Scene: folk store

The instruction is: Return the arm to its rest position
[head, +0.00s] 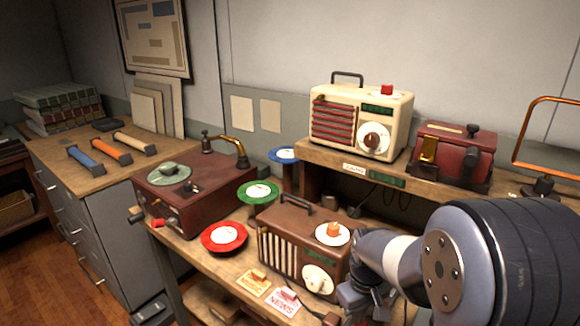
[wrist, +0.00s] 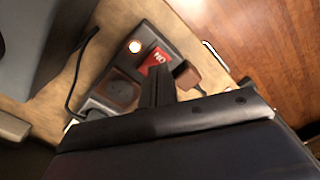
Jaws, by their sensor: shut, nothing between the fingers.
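My arm (head: 470,260) reaches in from the right in the head view, in front of the bench. Its end hangs low by the bench's front edge, to the right of the brown radio (head: 275,240). My gripper (wrist: 158,75) shows in the wrist view as dark fingers close together, shut and empty. In the head view the fingertips are hard to make out behind the arm links.
A record player (head: 190,190), red disc (head: 224,237) and green disc (head: 258,192) stand on the bench. A cream radio (head: 360,120) and a dark red device (head: 453,153) are on the raised shelf. Yellow and red cards (head: 284,301) lie near the front edge. Open wooden floor (head: 85,285) is at left.

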